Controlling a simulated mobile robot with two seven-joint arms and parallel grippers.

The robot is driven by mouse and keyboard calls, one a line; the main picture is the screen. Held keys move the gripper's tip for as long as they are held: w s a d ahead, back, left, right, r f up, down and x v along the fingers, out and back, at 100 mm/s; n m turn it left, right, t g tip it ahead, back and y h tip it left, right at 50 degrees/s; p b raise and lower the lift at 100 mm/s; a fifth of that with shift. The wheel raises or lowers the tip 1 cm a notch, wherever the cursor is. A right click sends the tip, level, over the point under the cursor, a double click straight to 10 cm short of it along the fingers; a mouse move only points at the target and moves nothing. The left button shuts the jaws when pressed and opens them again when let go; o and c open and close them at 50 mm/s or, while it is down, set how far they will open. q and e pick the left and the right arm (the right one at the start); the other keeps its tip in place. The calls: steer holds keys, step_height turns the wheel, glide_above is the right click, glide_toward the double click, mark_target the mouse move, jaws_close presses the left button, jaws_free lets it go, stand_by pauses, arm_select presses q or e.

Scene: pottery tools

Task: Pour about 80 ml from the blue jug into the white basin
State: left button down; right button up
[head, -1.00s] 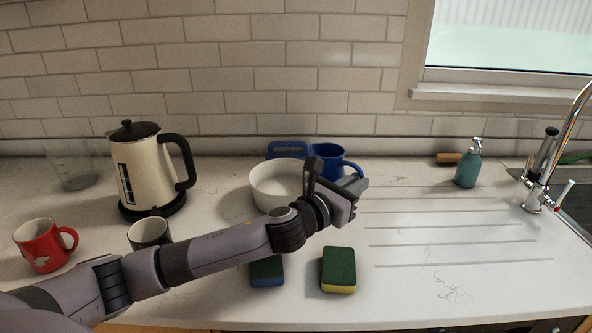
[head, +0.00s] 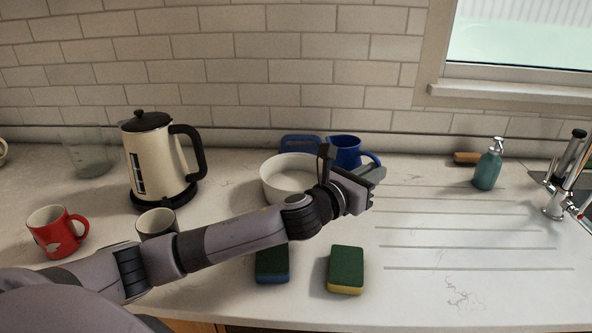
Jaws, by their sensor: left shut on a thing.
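The blue jug (head: 344,151) stands upright behind and to the right of the white basin (head: 278,183), with its handle on the right. Its lower part is hidden by my left gripper, so I cannot tell whether its base touches the counter. My left gripper (head: 372,178) is at the handle side of the jug and shut on it; the exact contact is hard to see. My left arm passes in front of the basin and hides its right front side. The visible inside of the basin looks white, and I cannot tell any liquid. My right gripper is not in view.
A blue-framed object (head: 299,145) is behind the basin. Two sponges (head: 346,268) lie in front, and a dark mug (head: 156,223), red mug (head: 57,233), cream kettle (head: 153,165) and glass beaker (head: 86,150) stand left. The grooved drainer (head: 460,240) on the right is clear up to the soap bottle (head: 488,166).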

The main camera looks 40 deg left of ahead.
mark_target(356, 152)
arm_select(q)
steer(key=a+r+n, duration=0.2)
steer(key=n, duration=0.1)
steer(key=shift+w+r, duration=0.1)
steer(key=shift+r, duration=0.25)
steer(key=shift+a+r+n+t, duration=0.15)
steer(key=shift+a+r+n, duration=0.1)
steer(key=shift+a+n, duration=0.25)
steer(key=shift+a+r+n+t, duration=0.15)
steer(key=shift+a+r+n, duration=0.05)
steer(key=shift+a+n, duration=0.3)
steer(key=shift+w+a+r+n, duration=0.1)
steer(key=shift+a+r+n, duration=0.25)
steer(key=shift+r, duration=0.15)
steer(key=shift+a+r+n, duration=0.3)
steer(key=shift+r+n, duration=0.05)
steer(key=shift+r, duration=0.15)
steer(key=shift+a+r+n, duration=0.15)
steer(key=shift+a+n, duration=0.15)
steer(key=n, duration=0.1)
steer(key=a+n, duration=0.1)
steer(key=n, duration=0.1)
steer(key=shift+w+a+f+t+y, duration=0.1)
steer(key=shift+a+f+t+y, duration=0.2)
steer(key=shift+t, duration=0.1)
steer(key=shift+a+n+b, duration=0.15)
steer(key=shift+n+b, duration=0.15)
steer(key=shift+w+a+n+y+b, duration=0.1)
steer(key=shift+a+n+y+b, duration=0.2)
steer(key=shift+a+n+b, duration=0.75)
